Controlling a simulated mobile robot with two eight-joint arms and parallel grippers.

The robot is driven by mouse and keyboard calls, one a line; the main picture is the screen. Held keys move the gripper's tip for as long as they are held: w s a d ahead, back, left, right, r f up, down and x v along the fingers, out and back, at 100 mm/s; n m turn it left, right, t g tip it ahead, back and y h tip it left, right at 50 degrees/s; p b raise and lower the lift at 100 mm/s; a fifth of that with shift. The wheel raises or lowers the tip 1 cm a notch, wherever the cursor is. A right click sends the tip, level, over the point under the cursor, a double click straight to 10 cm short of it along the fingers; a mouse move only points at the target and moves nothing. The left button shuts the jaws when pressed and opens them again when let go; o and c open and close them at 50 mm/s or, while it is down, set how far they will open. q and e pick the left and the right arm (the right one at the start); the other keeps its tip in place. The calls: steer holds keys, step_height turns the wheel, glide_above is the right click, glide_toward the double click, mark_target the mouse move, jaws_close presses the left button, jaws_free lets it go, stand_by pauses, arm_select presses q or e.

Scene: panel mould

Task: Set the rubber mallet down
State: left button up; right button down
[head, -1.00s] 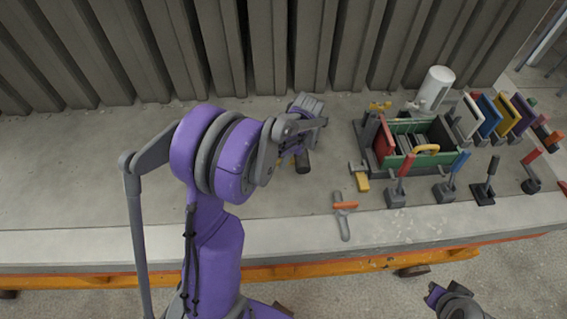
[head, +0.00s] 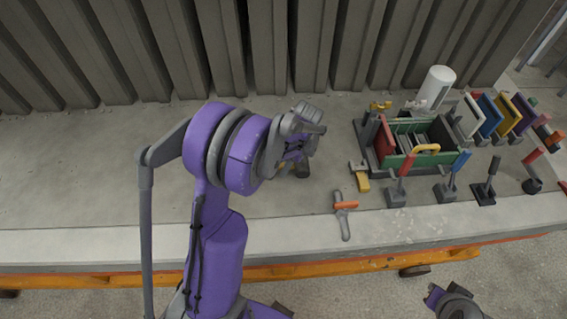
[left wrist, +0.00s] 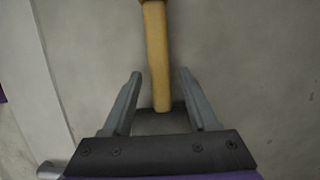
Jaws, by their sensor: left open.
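My left gripper (left wrist: 158,85) is open, with a clear gap on both sides of the handle. It also shows in the head view (head: 300,150). Part of my right arm's end (head: 437,297) shows at the bottom right, its fingers unclear.
Several upright tools stand further right. Grey ribbed panels (head: 270,50) rise behind. The slab's left side is clear.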

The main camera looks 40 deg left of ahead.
arm_select(q)
steer(key=shift+r, duration=0.25)
steer(key=v, duration=1.2)
steer(key=s+d+r+n+t+h, duration=0.1)
steer(key=s+d+n+t+h, duration=0.1)
steer(key=s+d+n+t, duration=0.6)
steer(key=s+d+n, duration=0.2)
steer(key=s+d, duration=0.2)
steer(key=s, duration=0.3)
steer(key=shift+s+d+r+p, duration=0.15)
steer(key=shift+s+r+p, duration=0.15)
steer(key=shift+p, duration=0.1)
